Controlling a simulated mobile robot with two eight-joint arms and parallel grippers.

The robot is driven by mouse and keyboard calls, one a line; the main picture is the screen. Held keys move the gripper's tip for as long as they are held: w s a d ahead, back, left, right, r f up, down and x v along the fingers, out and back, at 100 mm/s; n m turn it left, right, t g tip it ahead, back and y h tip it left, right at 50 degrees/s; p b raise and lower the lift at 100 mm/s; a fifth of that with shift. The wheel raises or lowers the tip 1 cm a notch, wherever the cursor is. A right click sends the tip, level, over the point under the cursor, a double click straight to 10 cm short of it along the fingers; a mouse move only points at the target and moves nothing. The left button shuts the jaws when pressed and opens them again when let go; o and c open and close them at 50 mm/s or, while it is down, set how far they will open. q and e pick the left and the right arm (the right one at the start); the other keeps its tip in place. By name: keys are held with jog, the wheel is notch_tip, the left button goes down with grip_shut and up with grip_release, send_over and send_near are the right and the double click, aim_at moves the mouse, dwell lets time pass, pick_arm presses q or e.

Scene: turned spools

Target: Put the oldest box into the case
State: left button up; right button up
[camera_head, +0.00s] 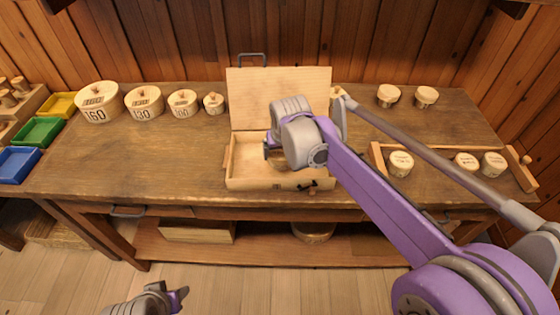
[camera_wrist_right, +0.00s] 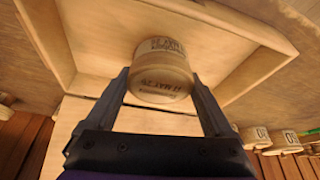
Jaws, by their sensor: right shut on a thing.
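The case is an open, shallow wooden box (camera_head: 250,184) in the middle of the bench, with its lid (camera_head: 280,90) standing up behind. My right gripper (camera_wrist_right: 162,82) is shut on a small round wooden box (camera_wrist_right: 158,85) with dark printing; "MAY 20" seems readable on its side. In the wrist view the box is between the two fingers, over the case's interior. In the head view my right wrist hides most of that box, so I cannot tell whether it touches the case floor. My left gripper (camera_head: 175,298) is low at the bottom left, away from the bench; its fingers are unclear.
A tray (camera_head: 376,155) at right holds round boxes (camera_head: 400,164), (camera_head: 466,162) and (camera_head: 493,164). More stand behind (camera_head: 388,95), (camera_head: 425,96). Numbered lidded tubs (camera_head: 98,101) line the back left. Coloured trays (camera_head: 37,133) are at far left. The bench left of the case is clear.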

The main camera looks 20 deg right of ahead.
jog(key=shift+f, duration=1.85)
jog(key=shift+f+b, duration=0.2)
jog(key=shift+b, duration=0.1)
jog(key=o, duration=1.1)
jog(key=shift+c, duration=0.2)
jog(key=shift+r, duration=0.15)
